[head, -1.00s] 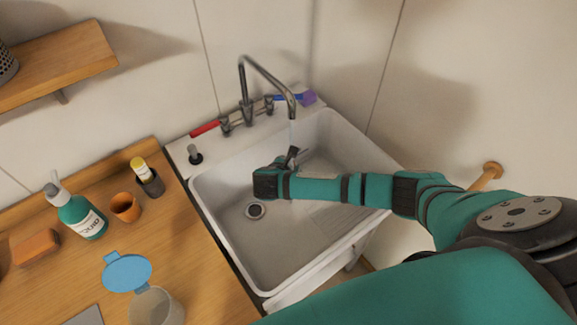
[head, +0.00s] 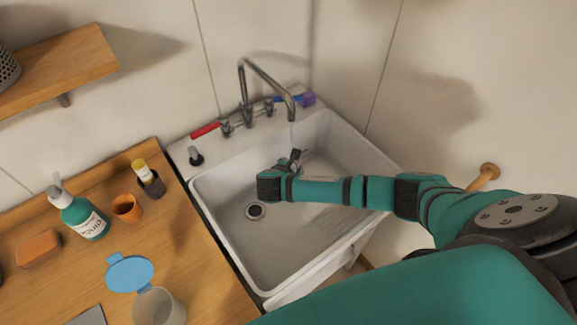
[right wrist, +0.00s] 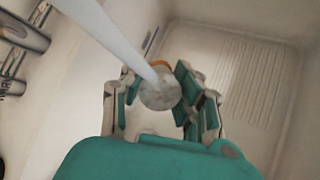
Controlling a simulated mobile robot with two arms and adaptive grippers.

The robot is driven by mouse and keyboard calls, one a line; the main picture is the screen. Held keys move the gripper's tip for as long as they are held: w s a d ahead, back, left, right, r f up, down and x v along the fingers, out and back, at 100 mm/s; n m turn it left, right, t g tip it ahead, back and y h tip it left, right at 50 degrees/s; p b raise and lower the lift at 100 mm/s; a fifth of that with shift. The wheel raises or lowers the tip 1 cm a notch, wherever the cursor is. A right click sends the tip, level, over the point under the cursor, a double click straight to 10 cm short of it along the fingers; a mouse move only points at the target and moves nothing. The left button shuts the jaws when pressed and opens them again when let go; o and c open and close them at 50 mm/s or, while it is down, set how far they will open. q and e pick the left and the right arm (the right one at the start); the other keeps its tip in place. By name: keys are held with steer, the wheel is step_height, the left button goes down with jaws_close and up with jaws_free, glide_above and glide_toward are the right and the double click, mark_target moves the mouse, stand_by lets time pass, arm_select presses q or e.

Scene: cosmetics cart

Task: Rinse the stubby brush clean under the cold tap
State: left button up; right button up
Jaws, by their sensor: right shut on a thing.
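My right gripper (head: 294,160) reaches into the white sink (head: 330,240), below the tap spout (head: 291,110). In the right wrist view my right gripper (right wrist: 160,100) is shut around a round, mottled grey-white end, which I take as the stubby brush (right wrist: 160,94). A bit of orange shows behind it. A pale stream of water (right wrist: 115,40) runs from the upper left down onto that end. In the head view the brush is hard to make out. The tap handles (head: 269,107) stand beside the spout's base, with a red piece at left and a blue piece at right. My left gripper is not seen.
The wooden counter (head: 200,270) at left holds a teal pump bottle (head: 82,217), an orange cup (head: 126,208), a dark holder (head: 152,184) with a yellow-topped item, an orange block (head: 38,248) and a clear jar (head: 157,307) with a blue lid.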

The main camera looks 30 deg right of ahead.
steer(key=shift+w+a, duration=0.3)
steer(key=s+a+p, duration=0.4)
steer(key=s+a, duration=0.1)
steer(key=shift+s+a, duration=0.35)
stand_by(0.5)
steer(key=shift+r, duration=0.1)
stand_by(1.1)
